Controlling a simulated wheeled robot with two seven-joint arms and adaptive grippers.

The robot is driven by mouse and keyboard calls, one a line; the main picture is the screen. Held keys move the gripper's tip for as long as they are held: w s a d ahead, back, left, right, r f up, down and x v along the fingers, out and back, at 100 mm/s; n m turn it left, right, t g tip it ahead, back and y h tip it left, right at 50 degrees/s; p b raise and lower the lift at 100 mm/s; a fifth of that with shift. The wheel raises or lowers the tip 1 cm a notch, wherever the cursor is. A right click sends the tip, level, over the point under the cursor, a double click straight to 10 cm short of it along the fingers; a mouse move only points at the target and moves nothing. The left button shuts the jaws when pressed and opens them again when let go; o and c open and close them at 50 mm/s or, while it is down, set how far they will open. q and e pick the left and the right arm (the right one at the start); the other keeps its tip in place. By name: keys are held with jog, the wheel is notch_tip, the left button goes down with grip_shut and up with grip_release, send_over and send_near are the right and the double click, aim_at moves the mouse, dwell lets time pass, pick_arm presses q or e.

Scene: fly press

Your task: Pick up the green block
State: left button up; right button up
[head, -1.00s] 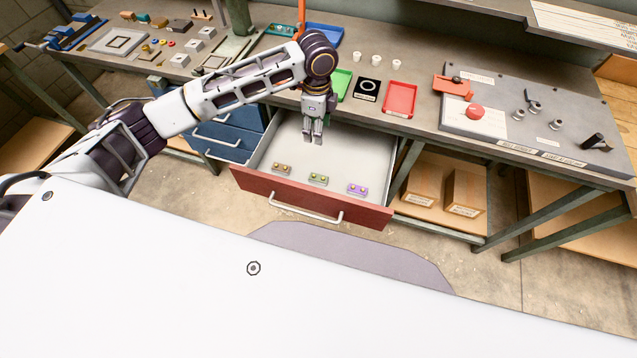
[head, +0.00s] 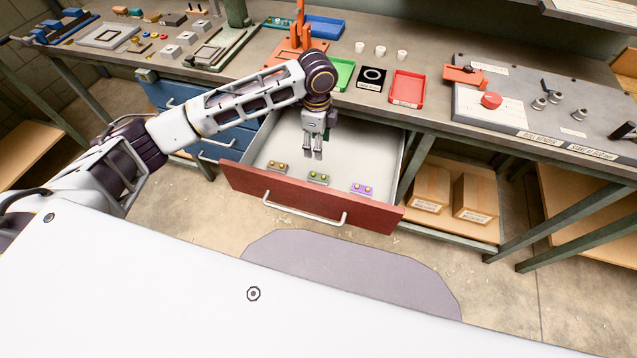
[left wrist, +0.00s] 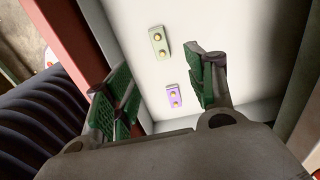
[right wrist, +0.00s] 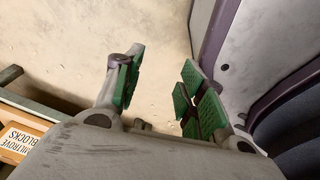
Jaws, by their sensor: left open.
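The green block (head: 318,178) lies in the open drawer (head: 382,160), between a brown block (head: 276,167) and a purple block (head: 361,189). Each block carries small round knobs. My left gripper (head: 313,153) is open and empty, pointing down above the drawer, just behind the green block in the head view. In the left wrist view the green block (left wrist: 159,41) looks pale and lies beyond the fingertips; the purple block (left wrist: 173,95) shows between the fingers. My right gripper (right wrist: 160,84) is open and empty over the floor, away from the drawer; the head view does not show it.
The drawer's red front (head: 305,200) with its handle and its side walls surround the blocks. Above is the workbench with a green tray (head: 342,74), a red tray (head: 407,88) and white cups (head: 380,52). Labelled wooden boxes (head: 475,197) stand on the shelf at right.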

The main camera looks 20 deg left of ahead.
jog(key=shift+w+f+b, duration=0.55)
jog(key=shift+f+b, duration=0.15)
